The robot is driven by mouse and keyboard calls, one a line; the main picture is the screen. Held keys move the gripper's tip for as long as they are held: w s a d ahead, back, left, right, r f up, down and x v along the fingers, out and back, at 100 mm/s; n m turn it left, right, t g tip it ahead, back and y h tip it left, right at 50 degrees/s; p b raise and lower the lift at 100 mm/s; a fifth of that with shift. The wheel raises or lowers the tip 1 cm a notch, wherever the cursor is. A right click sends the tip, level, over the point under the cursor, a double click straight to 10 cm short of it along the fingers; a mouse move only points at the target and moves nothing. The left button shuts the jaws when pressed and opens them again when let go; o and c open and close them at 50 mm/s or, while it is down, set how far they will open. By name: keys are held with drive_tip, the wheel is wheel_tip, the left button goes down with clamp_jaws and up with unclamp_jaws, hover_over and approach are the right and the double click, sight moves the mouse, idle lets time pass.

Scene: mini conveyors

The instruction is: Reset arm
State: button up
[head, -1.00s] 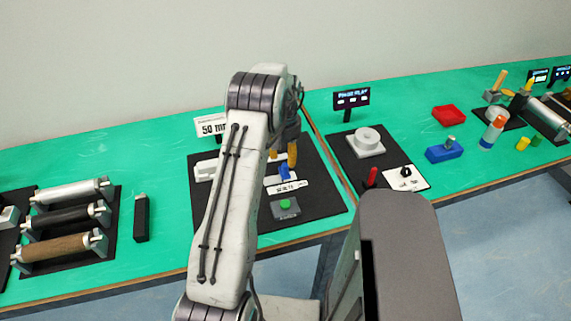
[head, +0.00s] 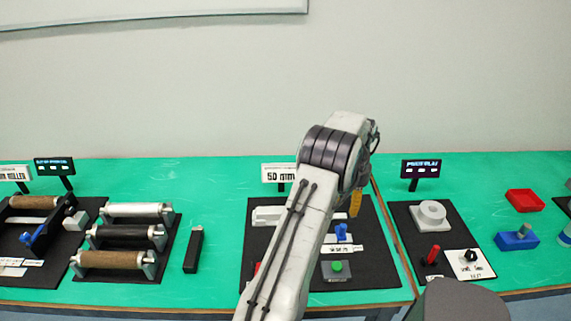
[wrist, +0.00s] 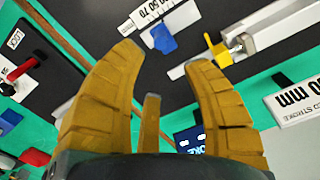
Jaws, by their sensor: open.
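My gripper (wrist: 165,80) is open and empty in the wrist view, its yellow-brown fingers spread apart. In the head view only a yellow fingertip part of it (head: 355,204) shows below my arm. It hangs above the black mat (head: 370,272) of the 50 mm station. A blue knob (head: 341,230) stands on that mat just below and left of the fingertip; it also shows in the wrist view (wrist: 162,38), beyond the fingertips and apart from them. My arm hides part of the mat.
A green button (head: 337,267) sits on the same mat. To the right are a grey-white round part (head: 432,214), a red lever (head: 432,256), a red tray (head: 525,201) and a blue block (head: 517,238). Rollers (head: 127,236) lie at left. The bench back is mostly clear.

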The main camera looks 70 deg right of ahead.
idle(0.4)
drive_tip(key=shift+d+f+m, duration=0.15)
drive_tip(key=shift+d+m, duration=0.15)
drive_tip(key=shift+d, duration=0.05)
drive_tip(key=w+a+f+y, duration=0.2)
drive_tip(key=a+f, duration=0.2)
drive_tip(key=a, duration=0.9)
drive_tip(key=w+a+r+n, duration=0.3)
drive_tip(key=w+a+r, duration=0.2)
drive_tip(key=w+a, duration=0.3)
drive_tip(key=w+a+r+n, duration=0.2)
drive_tip(key=w+a+r, duration=0.35)
drive_tip(key=a, duration=0.45)
drive_tip(key=w+a+r+n+t, duration=0.1)
drive_tip(key=w+a+r+n, duration=0.1)
drive_tip(key=a, duration=0.5)
drive_tip(key=w+a+r+n+t+h, duration=0.1)
drive_tip(key=w+a+r+n+t, duration=0.1)
drive_tip(key=a+r+n, duration=0.2)
drive_tip(key=w+a+r+n+t+h, duration=0.1)
drive_tip(key=w+a+r+n, duration=0.2)
drive_tip(key=a+n, duration=0.3)
drive_tip(key=shift+a+n, duration=0.4)
drive_tip(key=shift+a, duration=1.9)
